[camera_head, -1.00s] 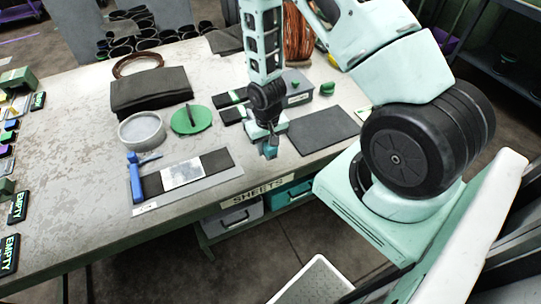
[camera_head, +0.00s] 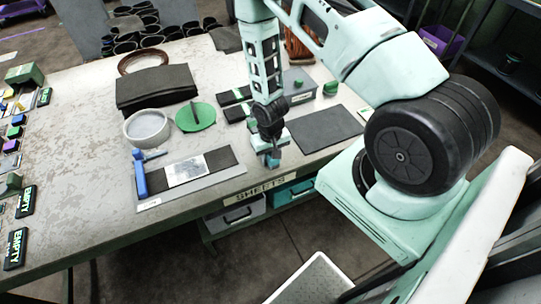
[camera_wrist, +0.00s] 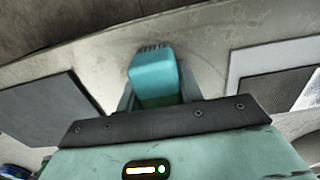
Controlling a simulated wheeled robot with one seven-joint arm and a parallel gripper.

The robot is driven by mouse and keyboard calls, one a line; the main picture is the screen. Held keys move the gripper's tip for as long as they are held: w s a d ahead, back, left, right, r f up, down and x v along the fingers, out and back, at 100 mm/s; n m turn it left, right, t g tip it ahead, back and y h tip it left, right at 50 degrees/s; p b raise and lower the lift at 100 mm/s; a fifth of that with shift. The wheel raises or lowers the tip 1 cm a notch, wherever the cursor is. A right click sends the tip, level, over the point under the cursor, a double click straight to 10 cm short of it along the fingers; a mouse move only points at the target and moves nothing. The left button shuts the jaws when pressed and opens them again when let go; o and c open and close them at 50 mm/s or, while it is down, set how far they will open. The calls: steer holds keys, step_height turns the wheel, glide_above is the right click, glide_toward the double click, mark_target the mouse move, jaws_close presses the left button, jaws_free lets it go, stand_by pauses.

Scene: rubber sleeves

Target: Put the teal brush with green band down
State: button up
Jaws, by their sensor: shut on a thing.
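The teal brush with green band (camera_wrist: 153,78) is held in my gripper, with its teal end pointing out over the table's front edge area in the wrist view. In the head view the brush (camera_head: 273,161) shows small and bluish at the arm's end, low over or at the table near its front edge. I cannot tell whether it touches the table.
Left of the gripper lies a grey mat (camera_head: 217,181) with a black strip, a pale sheet and a blue-handled tool (camera_head: 140,175). Right lies a dark flat sheet (camera_head: 323,129). Behind are a grey bowl (camera_head: 147,128), a green disc (camera_head: 196,116) and a grey box (camera_head: 297,84). Bare table separates mat and sheet.

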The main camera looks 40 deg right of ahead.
steer(key=o, duration=1)
steer(key=shift+f, duration=0.1)
steer(key=shift+o, duration=0.2)
step_height(320, 180, up, 12)
steer(key=b, duration=0.2)
steer(key=shift+f+b, duration=0.2)
steer(key=shift+b, duration=0.1)
steer(key=shift+a+r, duration=0.2)
steer(key=shift+r, duration=0.35)
steer(key=a+r+n, duration=0.3)
steer(key=a+r, duration=0.5)
steer(key=a, duration=0.1)
steer(key=s+a+r+n, duration=0.4)
steer(key=s+a+r, duration=0.2)
steer(key=s, duration=0.3)
steer(key=s+a+r+n, duration=0.4)
steer(key=s+a+r, duration=0.3)
steer(key=s, duration=0.1)
steer(key=shift+s+r+y, duration=0.3)
steer(key=shift+s, duration=0.05)
steer(key=shift+a, duration=0.1)
